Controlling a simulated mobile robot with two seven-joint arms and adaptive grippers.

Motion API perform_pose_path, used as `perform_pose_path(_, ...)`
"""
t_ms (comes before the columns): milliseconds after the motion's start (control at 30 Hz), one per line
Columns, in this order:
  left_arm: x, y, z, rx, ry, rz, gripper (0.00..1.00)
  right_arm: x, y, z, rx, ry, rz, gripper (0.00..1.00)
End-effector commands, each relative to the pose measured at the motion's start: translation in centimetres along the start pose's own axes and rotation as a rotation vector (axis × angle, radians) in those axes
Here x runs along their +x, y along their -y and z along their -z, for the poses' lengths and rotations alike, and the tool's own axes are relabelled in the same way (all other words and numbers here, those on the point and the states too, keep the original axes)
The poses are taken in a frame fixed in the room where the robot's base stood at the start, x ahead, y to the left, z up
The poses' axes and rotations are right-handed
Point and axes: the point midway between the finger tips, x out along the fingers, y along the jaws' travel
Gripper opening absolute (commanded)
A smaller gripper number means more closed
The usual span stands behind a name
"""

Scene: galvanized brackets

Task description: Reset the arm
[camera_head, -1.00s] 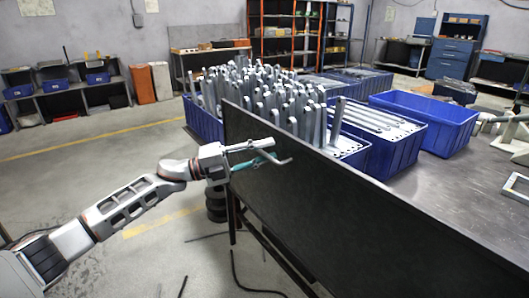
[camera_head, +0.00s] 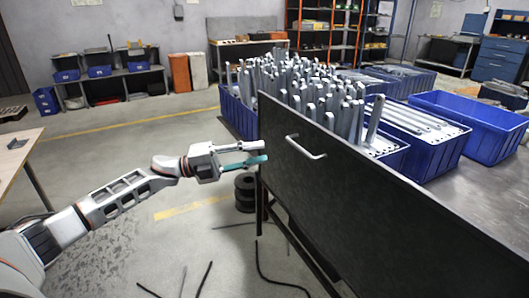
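My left gripper (camera_head: 266,152) reaches in from the left, with a pale upper finger and a teal lower finger. The fingers are apart with a gap between them, and nothing shows in the gap. It is in front of the left end of a black upright panel (camera_head: 370,210), to the left of a pale bar handle (camera_head: 306,148) on that panel. The gripper looks apart from the handle. My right gripper is not in view.
Blue crates (camera_head: 470,122) stand on the table behind the panel, one packed with upright grey metal brackets (camera_head: 300,92). Black tyre-like rings (camera_head: 245,190) stand on the floor below the gripper. A wooden-topped table (camera_head: 18,150) is at the left. Open floor lies between.

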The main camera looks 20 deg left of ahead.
Motion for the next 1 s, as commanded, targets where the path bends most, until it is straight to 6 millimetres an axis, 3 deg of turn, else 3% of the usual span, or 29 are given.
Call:
perform_pose_path(433, 0.0, 0.0, 0.0, 0.0, 0.0, 0.0, 0.25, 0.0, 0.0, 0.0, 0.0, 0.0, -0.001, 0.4)
perform_pose_path(567, 0.4, -0.9, 0.6, -0.029, 0.012, 0.007, 0.25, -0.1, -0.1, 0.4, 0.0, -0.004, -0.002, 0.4)
perform_pose_path(667, 1.4, -2.8, 2.0, -0.101, 0.049, 0.028, 0.25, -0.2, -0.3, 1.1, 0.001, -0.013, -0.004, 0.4)
perform_pose_path(800, 2.6, -7.2, 5.0, -0.273, 0.152, 0.064, 0.25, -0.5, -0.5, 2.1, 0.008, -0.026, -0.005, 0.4)
perform_pose_path(1000, 2.4, -13.7, 10.0, -0.557, 0.351, 0.092, 0.25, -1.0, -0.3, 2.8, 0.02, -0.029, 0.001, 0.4)
